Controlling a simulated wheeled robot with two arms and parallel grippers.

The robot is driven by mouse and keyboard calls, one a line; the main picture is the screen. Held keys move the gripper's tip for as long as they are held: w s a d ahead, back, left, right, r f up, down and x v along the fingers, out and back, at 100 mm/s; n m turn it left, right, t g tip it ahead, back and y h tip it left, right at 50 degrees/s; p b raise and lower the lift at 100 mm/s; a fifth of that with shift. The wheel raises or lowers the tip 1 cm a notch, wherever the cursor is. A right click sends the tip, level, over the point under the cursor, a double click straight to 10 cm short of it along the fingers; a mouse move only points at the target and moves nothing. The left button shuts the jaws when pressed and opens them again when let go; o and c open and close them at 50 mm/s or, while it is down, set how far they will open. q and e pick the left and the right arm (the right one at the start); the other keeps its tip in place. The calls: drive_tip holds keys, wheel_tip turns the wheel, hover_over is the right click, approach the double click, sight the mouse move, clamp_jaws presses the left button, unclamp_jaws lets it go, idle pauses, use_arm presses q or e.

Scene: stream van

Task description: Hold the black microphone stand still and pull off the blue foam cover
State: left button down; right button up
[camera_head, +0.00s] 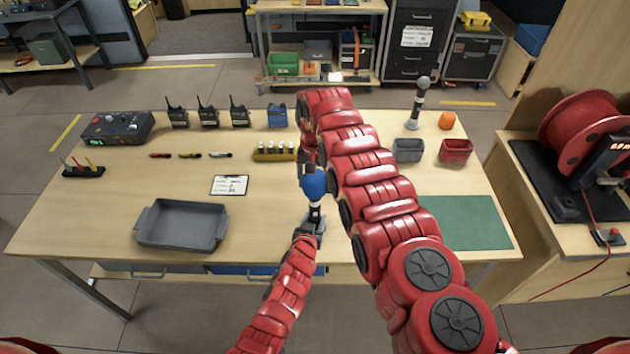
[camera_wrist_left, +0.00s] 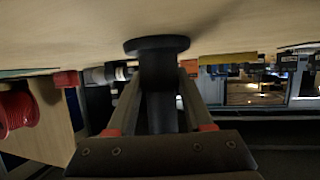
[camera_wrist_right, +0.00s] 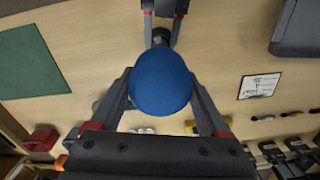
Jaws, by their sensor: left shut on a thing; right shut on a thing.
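The blue foam cover (camera_head: 312,185) is a round ball on top of the black microphone stand (camera_head: 315,213), near the table's front edge. My right gripper (camera_wrist_right: 160,90) is shut on the blue foam cover (camera_wrist_right: 160,84), one finger on each side. My left gripper (camera_head: 308,232) is shut on the stand low down; it also shows at the top of the right wrist view. In the left wrist view the stand's post (camera_wrist_left: 158,75) is between my left fingers, and its round base (camera_wrist_left: 157,44) rests against the table. The stand looks upright. My right arm partly hides the gripper above the cover.
A grey tray (camera_head: 182,243) lies to the left and a green mat (camera_head: 465,222) to the right. Behind are a card (camera_head: 229,185), a grey bin (camera_head: 407,150), a red bin (camera_head: 456,150), another microphone (camera_head: 418,100) and an orange foam ball (camera_head: 447,120).

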drive_tip(key=c, duration=0.3)
drive_tip(key=shift+r, duration=0.1)
drive_tip(key=shift+c, duration=0.2)
drive_tip(key=shift+r, duration=0.4)
drive_tip(key=shift+r, duration=0.75)
drive_tip(key=shift+r, duration=0.3)
drive_tip(key=shift+r, duration=0.7)
drive_tip(key=shift+r, duration=0.55)
drive_tip(key=shift+r, duration=1.45)
use_arm(q)
drive_tip(key=shift+c, duration=1.1)
unclamp_jaws()
